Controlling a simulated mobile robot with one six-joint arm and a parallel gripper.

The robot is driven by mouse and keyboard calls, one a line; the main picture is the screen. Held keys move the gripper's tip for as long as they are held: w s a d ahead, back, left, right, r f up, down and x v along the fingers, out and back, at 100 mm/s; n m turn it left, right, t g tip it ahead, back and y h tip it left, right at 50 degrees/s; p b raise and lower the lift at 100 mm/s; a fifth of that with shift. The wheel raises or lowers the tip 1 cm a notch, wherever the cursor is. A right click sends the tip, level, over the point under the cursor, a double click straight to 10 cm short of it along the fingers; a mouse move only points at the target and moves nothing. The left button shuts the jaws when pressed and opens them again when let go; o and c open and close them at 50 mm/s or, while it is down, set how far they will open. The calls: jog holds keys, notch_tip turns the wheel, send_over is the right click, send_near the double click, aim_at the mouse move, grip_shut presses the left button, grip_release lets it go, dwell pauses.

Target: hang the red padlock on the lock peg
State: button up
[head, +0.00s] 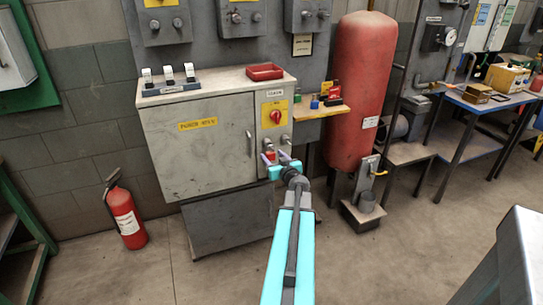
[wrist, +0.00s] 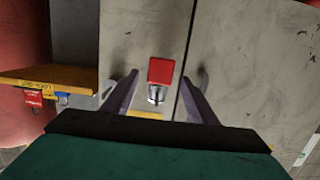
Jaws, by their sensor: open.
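The red padlock (wrist: 161,71) shows in the wrist view between my gripper's two fingers, with its silver shackle pointing toward the bottom of that picture. Gaps show on both sides of its body. My gripper (wrist: 158,77) is open around it. In the head view my gripper (head: 274,156) is at the cabinet's right front, just below the red switch (head: 275,115) and its metal fittings. A small reddish patch between the fingers there is too small to tell clearly. The lock peg is not clearly seen, so I cannot tell how the shackle sits on it.
The grey cabinet (head: 195,150) is close in front of my gripper. A yellow-edged shelf (head: 318,107) beside it carries small red, blue and green items; it also shows in the wrist view (wrist: 50,78). A red tank (head: 360,90) stands to the right, an extinguisher (head: 126,217) at left.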

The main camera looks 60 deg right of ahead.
jog(key=p+v, duration=0.3)
jog(key=v, duration=0.8)
dwell(0.3)
jog(key=shift+w, duration=0.15)
dwell(0.4)
